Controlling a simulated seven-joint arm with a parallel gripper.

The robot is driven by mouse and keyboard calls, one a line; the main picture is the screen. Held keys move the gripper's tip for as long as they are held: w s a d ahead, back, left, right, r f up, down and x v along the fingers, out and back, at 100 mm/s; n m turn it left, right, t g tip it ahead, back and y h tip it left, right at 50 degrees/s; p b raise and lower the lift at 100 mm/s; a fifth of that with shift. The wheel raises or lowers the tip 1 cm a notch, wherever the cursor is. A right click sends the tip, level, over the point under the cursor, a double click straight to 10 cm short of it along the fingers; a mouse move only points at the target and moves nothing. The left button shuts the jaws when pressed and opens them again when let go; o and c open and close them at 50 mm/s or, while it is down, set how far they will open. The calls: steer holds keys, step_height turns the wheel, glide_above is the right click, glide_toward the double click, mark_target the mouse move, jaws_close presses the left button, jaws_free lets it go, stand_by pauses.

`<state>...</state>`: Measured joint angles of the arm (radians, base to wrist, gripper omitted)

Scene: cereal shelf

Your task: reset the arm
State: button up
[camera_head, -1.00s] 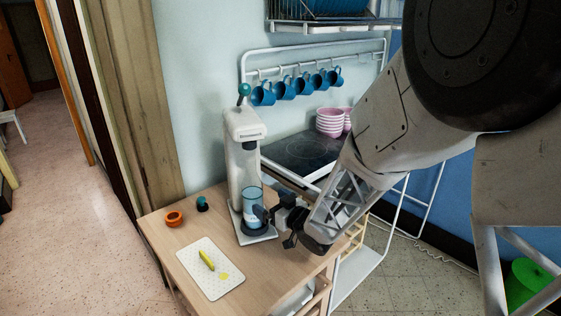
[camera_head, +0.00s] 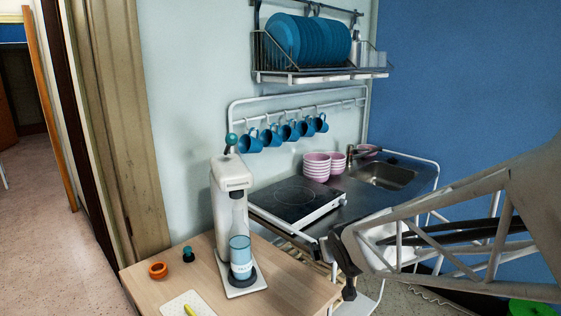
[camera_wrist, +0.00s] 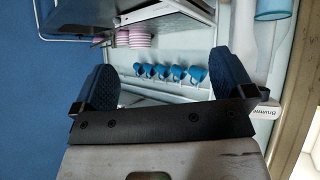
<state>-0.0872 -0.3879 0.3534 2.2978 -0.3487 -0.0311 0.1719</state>
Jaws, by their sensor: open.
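My gripper (camera_wrist: 163,78) is open in the wrist view. Its two dark, textured fingers stand wide apart, with nothing between them. In the head view, my arm comes in from the right, and its dark end parts show in front of the hob; the fingers are hard to make out there. A white drink machine (camera_head: 226,178) stands upright on the wooden table (camera_head: 285,285). A clear bottle with a blue lower part (camera_head: 240,250) stands upright at its front, apart from my arm. In the wrist view the scene appears upside down, with the machine at the right edge.
Blue mugs (camera_head: 290,130) hang on a wall rail, with a plate rack (camera_head: 290,73) above. Pink bowls (camera_head: 317,168) stand behind the black hob (camera_head: 297,198), left of the sink (camera_head: 385,176). An orange ring (camera_head: 158,269) and a white board (camera_head: 185,306) lie on the table.

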steer(key=s+d+r+m+g, duration=0.1)
steer(key=s+g, duration=0.3)
steer(key=s, duration=0.9)
steer(key=s+d+r+m+g+h, duration=0.1)
steer(key=s+d+r+m+g, duration=0.1)
steer(key=s, duration=1.1)
steer(key=shift+s+d+r+g, duration=0.15)
steer(key=shift+d+g, duration=0.75)
steer(key=shift+d, duration=0.35)
